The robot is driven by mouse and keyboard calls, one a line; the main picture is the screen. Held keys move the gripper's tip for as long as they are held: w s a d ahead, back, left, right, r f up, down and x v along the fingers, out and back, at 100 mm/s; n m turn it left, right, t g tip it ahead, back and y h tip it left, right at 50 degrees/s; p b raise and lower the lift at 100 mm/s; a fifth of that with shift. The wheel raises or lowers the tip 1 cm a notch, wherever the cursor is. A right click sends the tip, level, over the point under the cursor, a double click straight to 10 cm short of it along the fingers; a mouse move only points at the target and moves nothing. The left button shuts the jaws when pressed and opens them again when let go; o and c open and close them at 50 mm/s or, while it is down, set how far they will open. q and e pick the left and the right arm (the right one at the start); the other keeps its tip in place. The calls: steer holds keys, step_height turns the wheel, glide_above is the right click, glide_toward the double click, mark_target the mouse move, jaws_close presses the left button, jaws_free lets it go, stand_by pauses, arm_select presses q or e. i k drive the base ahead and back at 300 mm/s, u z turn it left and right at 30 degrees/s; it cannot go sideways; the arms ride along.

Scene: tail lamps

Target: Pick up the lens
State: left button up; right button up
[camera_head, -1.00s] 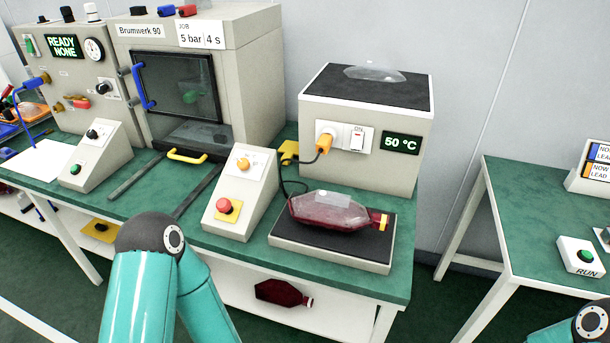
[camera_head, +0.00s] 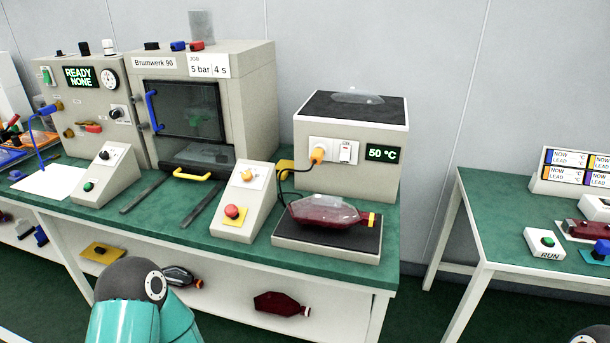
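A clear, shallow lens-like piece (camera_head: 358,97) lies on the black top of the box marked 50 °C (camera_head: 345,150). A lamp-shaped piece (camera_head: 325,214), dark red below and clear above with a yellow end, lies on the black pad (camera_head: 290,241) in front of that box. I cannot tell which of these the task means. My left arm (camera_head: 135,305) shows only as a teal elbow at the bottom left. A small bit of my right arm shows at the bottom right corner. Neither gripper is in view.
The press (camera_head: 200,110) stands on the green bench at left, its window frame blue-handled. A sloped console with a red button (camera_head: 234,212) is beside the pad. A second table (camera_head: 490,225) stands at right.

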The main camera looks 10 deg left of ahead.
mark_target(316, 207)
steer(key=z, duration=0.15)
steer(key=i, duration=0.9)
